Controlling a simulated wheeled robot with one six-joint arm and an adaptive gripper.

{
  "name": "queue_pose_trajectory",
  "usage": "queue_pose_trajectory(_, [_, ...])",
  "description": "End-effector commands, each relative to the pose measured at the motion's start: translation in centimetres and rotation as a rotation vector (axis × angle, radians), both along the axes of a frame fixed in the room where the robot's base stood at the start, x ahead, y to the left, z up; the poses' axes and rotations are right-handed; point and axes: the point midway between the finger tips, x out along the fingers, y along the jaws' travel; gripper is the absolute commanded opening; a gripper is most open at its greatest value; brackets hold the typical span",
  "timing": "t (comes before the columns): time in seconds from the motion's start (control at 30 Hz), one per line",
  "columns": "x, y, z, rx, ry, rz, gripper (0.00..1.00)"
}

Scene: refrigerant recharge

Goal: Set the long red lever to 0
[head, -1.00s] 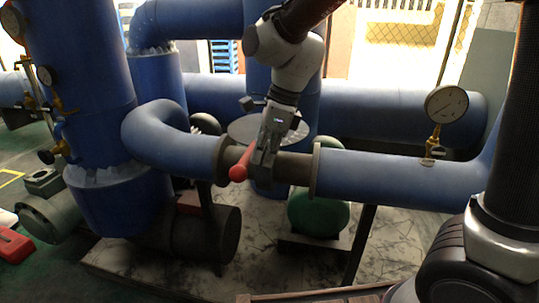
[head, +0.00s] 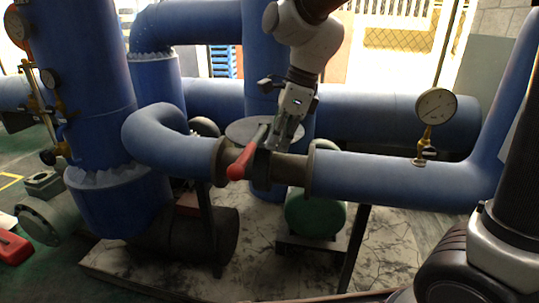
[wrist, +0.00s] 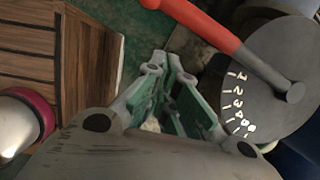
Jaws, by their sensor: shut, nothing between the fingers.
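The long red lever (head: 243,162) sits on the valve in the horizontal blue pipe, its red grip slanting down to the left. In the wrist view the lever (wrist: 205,22) runs from a grey pivot at the right up to the upper left. Beside it is a round grey dial (wrist: 262,65) with small white numerals, which start with 1, 2, 3 near the lever; the last ones are hard to read. My gripper (head: 282,145) is shut and empty, just right of the lever. In the wrist view its fingers (wrist: 163,68) lie below and left of the lever, apart from it.
A pressure gauge (head: 436,106) stands on the pipe at the right. Vertical blue pipes (head: 80,70) rise at the left. A green round body (head: 315,215) is below the pipe. A slatted wooden surface (wrist: 50,60) shows in the wrist view.

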Motion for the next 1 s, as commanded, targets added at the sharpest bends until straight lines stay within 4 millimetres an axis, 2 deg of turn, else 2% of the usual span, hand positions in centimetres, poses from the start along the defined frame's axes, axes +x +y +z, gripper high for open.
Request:
queue_pose_trajectory(0.1, [-0.2, -0.7, 2.4, 0.002, -0.005, -0.001, 0.00])
queue_pose_trajectory(0.33, [-0.5, -1.6, 5.3, -0.001, -0.002, -0.002, 0.00])
queue_pose_trajectory(0.83, [-0.6, -1.9, 6.0, -0.003, -0.004, 0.017, 0.00])
queue_pose_trajectory(0.93, [-0.6, -1.9, 5.9, -0.005, -0.040, 0.126, 0.00])
queue_pose_trajectory(1.0, [-0.4, -2.0, 5.9, -0.014, -0.093, 0.279, 0.00])
